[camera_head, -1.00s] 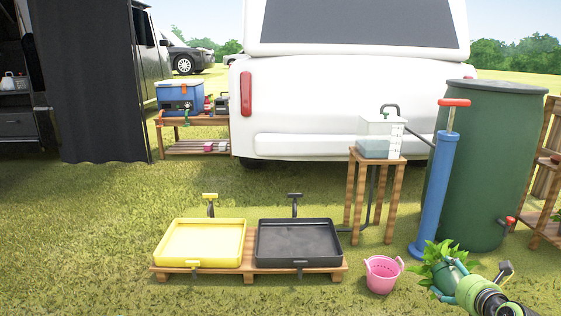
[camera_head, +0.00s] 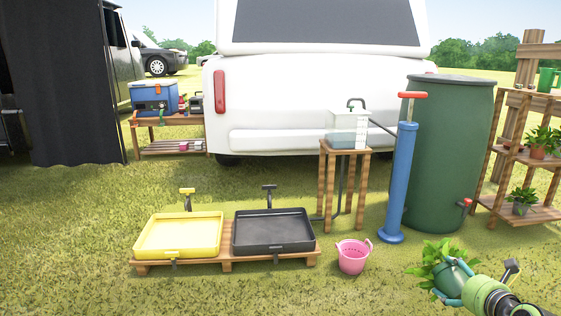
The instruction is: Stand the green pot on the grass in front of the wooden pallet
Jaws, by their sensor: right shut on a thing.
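The green pot (camera_head: 452,277) with a leafy plant in it is at the lower right of the head view. My right gripper (camera_head: 459,288) is shut on it and partly covers it. The pot is to the right of the pink basket; I cannot tell its exact height over the grass. The wooden pallet (camera_head: 226,264) lies on the grass at the lower left middle, bearing a yellow tray (camera_head: 180,234) and a black tray (camera_head: 273,232). Grass (camera_head: 290,295) shows in front of the pallet. My left gripper is not in view.
The pink basket (camera_head: 352,258) stands on the grass between the pallet and the pot. A blue pump (camera_head: 401,185), a large green barrel (camera_head: 448,150) and a wooden stand (camera_head: 343,190) are behind. Shelves with plants (camera_head: 516,213) stand at the right. The grass before the pallet is clear.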

